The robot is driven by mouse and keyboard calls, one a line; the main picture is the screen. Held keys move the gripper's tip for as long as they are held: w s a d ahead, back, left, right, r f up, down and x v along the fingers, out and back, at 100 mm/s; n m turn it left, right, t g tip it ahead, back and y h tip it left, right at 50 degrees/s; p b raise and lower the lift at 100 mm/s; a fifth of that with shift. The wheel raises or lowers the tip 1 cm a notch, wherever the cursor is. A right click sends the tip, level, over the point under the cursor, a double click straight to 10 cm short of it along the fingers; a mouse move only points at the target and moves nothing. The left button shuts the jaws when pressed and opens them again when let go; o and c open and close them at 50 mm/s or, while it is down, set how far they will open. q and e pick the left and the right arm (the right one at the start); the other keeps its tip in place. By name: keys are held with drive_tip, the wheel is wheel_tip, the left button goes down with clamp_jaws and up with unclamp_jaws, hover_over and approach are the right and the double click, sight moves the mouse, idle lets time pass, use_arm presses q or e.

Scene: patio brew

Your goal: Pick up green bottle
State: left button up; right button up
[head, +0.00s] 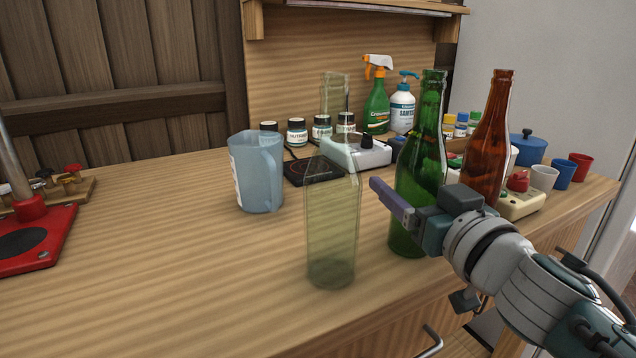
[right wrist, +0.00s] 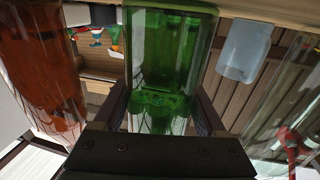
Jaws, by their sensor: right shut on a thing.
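The green bottle (head: 421,155) stands upright by the front edge of the wooden counter, at right of centre in the head view. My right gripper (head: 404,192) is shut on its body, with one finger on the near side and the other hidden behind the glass. In the right wrist view the green bottle (right wrist: 170,50) fills the space between the two fingers. Its base looks to be at counter level; I cannot tell whether it touches. My left gripper is not in view.
A brown bottle (head: 491,135) stands close to the right of the green one. A clear square glass vessel (head: 332,235) and a blue jug (head: 257,175) stand to the left. Spray bottle (head: 377,105), jars and cups are behind. The counter's left middle (head: 160,220) is free.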

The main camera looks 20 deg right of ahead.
drive_tip(key=c, duration=0.7)
drive_tip(key=shift+c, duration=0.8)
drive_tip(key=shift+r, duration=0.15)
